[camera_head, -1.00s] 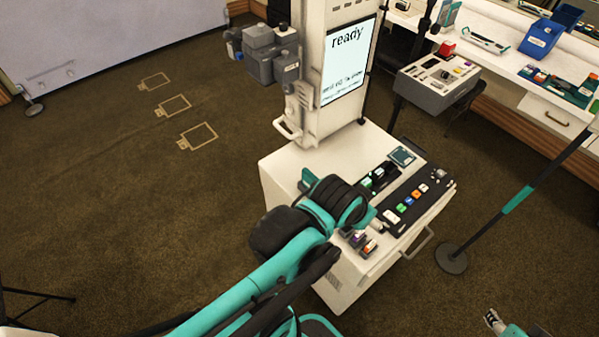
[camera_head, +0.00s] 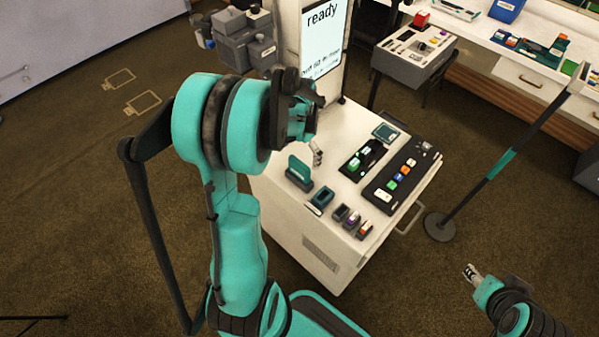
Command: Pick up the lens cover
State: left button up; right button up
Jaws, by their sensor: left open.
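I cannot tell for sure which small item is the lens cover. On the white cart top (camera_head: 345,128) a teal upright piece (camera_head: 298,171) stands near the left edge, with a dark teal block (camera_head: 320,198) beside it. A black tray (camera_head: 352,172) holding dark and green-white pieces lies farther right. My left gripper (camera_head: 318,156) is open and empty above the cart's left part, between the teal upright piece and the black tray. My arm hides the cart's back left corner. My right gripper (camera_head: 470,272) is low at the right, away from the cart; its finger gap is too small to judge.
A dark panel with coloured buttons (camera_head: 402,178) and several small blocks (camera_head: 352,220) lie on the cart. A screen reading "ready" (camera_head: 325,40) rises behind. A post on a round base (camera_head: 439,226) stands right of the cart.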

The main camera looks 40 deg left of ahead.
aim_at(301, 166)
pick_arm(q)
notch_tip(301, 166, down, 6)
jog(key=b, duration=0.2)
jog(key=shift+w+f+b, duration=0.15)
jog(key=shift+f+b, duration=0.1)
jog(key=shift+b, duration=0.15)
jog(key=shift+r, duration=0.1)
jog(key=shift+c, duration=1.3)
jog(key=c, duration=1)
